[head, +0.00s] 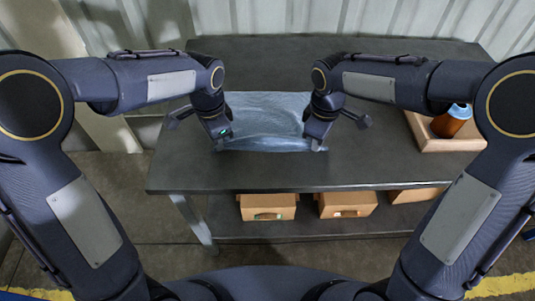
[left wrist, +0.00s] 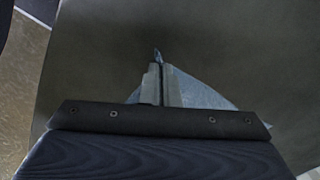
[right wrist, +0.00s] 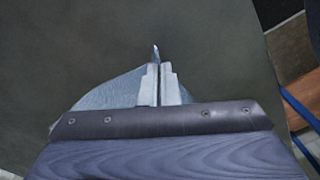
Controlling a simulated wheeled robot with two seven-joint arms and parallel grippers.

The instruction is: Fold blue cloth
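The blue cloth (head: 265,113) lies on the dark table between my two arms, with a raised fold along its near edge. My left gripper (head: 219,146) is at the cloth's near left corner. In the left wrist view its fingers (left wrist: 160,85) are closed together, with a small tip of cloth (left wrist: 205,93) pinched beyond them. My right gripper (head: 318,147) is at the near right corner. In the right wrist view its fingers (right wrist: 157,82) are closed on that corner, with cloth (right wrist: 115,90) spreading to the left. My wrists hide parts of the cloth's sides.
The dark table (head: 400,172) is bare in front of the cloth and behind it. A wooden tray (head: 462,144) holding an orange-brown bottle (head: 450,121) stands at the right. Cardboard boxes (head: 267,207) sit on the shelf below.

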